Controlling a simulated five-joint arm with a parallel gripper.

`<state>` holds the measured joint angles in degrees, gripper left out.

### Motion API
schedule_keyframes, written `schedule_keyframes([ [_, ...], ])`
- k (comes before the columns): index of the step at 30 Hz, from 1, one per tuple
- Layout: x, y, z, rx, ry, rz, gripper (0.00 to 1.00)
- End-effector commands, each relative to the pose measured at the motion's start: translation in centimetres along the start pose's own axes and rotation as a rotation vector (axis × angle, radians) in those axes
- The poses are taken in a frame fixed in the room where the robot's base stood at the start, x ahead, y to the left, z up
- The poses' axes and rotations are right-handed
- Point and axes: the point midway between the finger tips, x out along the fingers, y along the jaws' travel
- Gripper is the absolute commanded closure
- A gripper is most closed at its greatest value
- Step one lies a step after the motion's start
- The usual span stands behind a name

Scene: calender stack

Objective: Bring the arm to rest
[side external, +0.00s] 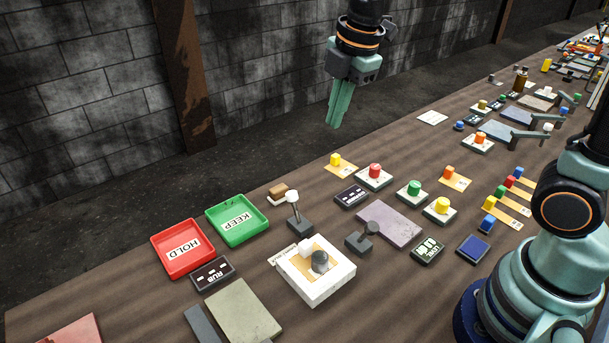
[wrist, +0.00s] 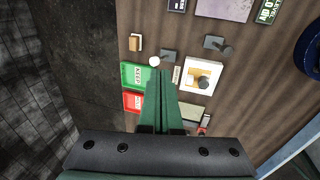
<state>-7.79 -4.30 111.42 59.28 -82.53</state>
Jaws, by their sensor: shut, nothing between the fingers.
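My gripper (side external: 340,105) is teal and hangs in the air above the far edge of the table, fingers pointing down. Its fingers are together with nothing between them. In the wrist view the shut fingers (wrist: 166,92) reach over the table, covering part of the trays and blocks below. The gripper touches nothing in the side view. My arm's base stands at the right of the side view, and the links joining it to the gripper are out of frame.
The wooden table (side external: 120,290) holds a red HOLD tray (side external: 182,268), a green KEEP tray (side external: 262,213), a white box with a dark knob (side external: 320,262), upright levers (side external: 293,210) and several coloured buttons and blocks. A brick wall (side external: 90,90) and a rusty post (side external: 185,75) stand behind.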

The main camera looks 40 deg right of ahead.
Motion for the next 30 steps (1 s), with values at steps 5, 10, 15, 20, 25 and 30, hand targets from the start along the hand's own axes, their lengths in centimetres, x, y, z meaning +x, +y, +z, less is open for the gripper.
schedule_keyframes([
  [5,-2.0,-2.9,1.9,0.451,0.015,0.079,1.00],
  [10,-2.9,-5.7,3.4,0.883,0.057,0.146,1.00],
  [15,-3.0,-8.2,4.5,1.262,0.116,0.197,1.00],
  [20,-2.8,-9.5,5.0,1.482,0.161,0.222,1.00],
  [25,-2.7,-9.9,5.2,1.553,0.176,0.227,1.00],
  [30,-2.7,-9.9,5.2,1.553,0.176,0.227,1.00],
])
